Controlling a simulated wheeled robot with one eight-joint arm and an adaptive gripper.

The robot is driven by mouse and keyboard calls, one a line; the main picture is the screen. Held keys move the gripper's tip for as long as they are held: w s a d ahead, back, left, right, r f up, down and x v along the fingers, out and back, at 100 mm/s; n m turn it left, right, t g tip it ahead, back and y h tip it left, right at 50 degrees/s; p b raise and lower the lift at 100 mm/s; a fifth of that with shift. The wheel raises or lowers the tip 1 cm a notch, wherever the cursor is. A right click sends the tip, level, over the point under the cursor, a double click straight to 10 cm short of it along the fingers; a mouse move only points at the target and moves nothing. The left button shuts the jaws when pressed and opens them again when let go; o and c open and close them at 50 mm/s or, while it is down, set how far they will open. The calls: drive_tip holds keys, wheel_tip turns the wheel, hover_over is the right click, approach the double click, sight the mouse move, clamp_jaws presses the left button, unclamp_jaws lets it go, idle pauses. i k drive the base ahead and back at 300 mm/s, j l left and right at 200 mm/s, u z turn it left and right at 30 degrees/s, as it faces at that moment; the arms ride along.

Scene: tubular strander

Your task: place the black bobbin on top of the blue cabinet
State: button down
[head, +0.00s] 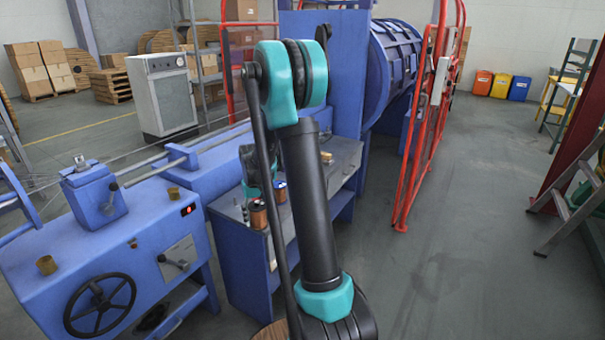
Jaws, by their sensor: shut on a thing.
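A blue cabinet (229,207) with a grey top stands in the middle of the head view, partly behind my arm. Two copper-coloured bobbins with dark ends, one nearer (258,214) and one farther (280,191), stand upright on its top. Small dark and metal pieces are beside the nearer one, too small to name. I cannot make out a black bobbin. My arm rises in front and bends down behind itself; teal and black wrist parts show above the cabinet.
A blue machine with a black handwheel (100,305) stands at the left. A red guard frame (413,150) and large blue drum (392,62) are behind and right. A ladder (570,195) stands far right. The grey floor between the guard and ladder is clear.

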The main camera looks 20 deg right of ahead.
sight(339, 147)
drive_tip(key=i+l, duration=0.1)
drive_tip(key=l, duration=0.25)
drive_tip(key=i+l, duration=0.15)
drive_tip(key=l, duration=0.25)
drive_tip(key=i+l, duration=0.1)
drive_tip(key=l, duration=0.25)
drive_tip(key=i+l, duration=0.1)
drive_tip(key=l, duration=0.25)
drive_tip(key=i+l, duration=0.25)
drive_tip(key=l, duration=0.15)
drive_tip(key=i+l, duration=0.2)
drive_tip(key=l, duration=0.2)
drive_tip(key=i+l, duration=0.25)
drive_tip(key=l, duration=0.15)
drive_tip(key=i+l, duration=0.2)
drive_tip(key=l, duration=0.2)
drive_tip(key=i+l, duration=0.3)
drive_tip(key=i, duration=0.15)
drive_tip(key=i+l, duration=0.3)
drive_tip(key=i, duration=0.15)
